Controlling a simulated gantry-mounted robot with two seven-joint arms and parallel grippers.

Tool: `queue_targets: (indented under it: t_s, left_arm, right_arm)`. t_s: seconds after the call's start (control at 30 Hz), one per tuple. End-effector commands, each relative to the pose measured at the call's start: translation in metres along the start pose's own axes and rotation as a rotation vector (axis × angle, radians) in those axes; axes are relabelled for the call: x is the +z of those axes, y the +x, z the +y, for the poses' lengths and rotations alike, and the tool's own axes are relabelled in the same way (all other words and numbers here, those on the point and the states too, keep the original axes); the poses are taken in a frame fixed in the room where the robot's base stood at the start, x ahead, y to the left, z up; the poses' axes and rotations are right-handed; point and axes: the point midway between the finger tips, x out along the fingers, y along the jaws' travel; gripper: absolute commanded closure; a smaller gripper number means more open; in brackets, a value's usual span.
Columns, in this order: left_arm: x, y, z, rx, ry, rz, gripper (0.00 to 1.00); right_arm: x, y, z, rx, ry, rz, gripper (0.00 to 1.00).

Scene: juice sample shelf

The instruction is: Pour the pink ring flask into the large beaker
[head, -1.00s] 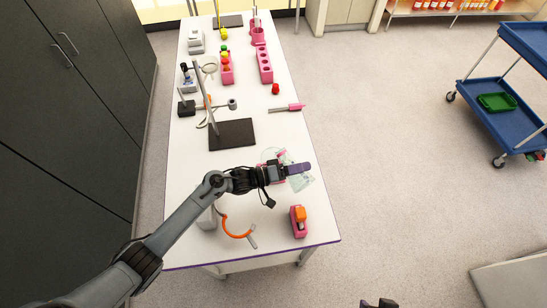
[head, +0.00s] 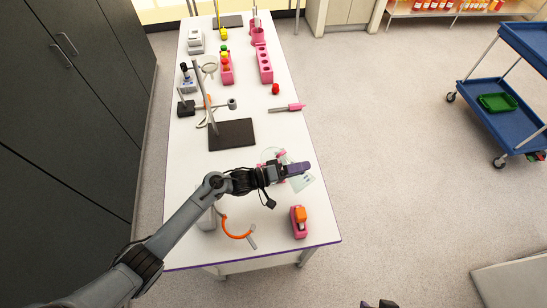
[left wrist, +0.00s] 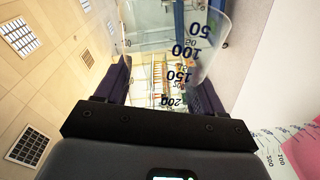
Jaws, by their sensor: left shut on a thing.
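My left gripper (head: 298,170) is shut on a clear glass flask (head: 303,183) with dark graduation marks. In the left wrist view, the flask (left wrist: 195,50) shows upside-down numbers between the fingers. A clear round vessel, apparently the large beaker (head: 267,154), stands partly hidden behind my gripper. In the left wrist view, a graduated vessel (left wrist: 270,145) with pink shows at lower right. Dark tips, apparently my right gripper (head: 378,303), show at the bottom edge.
A pink block with an orange top (head: 299,221) and an orange ring clamp (head: 235,232) are on the near table. A dark stand base (head: 232,134) with a rod is beyond my arm. Pink racks (head: 264,65) stand farther back. The right table edge is close to the flask.

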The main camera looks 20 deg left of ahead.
Motion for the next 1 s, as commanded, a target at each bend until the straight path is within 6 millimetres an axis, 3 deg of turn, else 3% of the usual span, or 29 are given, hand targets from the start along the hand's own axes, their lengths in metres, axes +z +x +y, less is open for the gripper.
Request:
queue_targets:
  t_s: [1.0]
  left_arm:
    - [-0.0103,-0.0022,0.0069,0.038,-0.083,0.013,0.75]
  right_arm:
    - [-0.0009,-0.0041,0.0019,0.006,-0.007,-0.001,0.57]
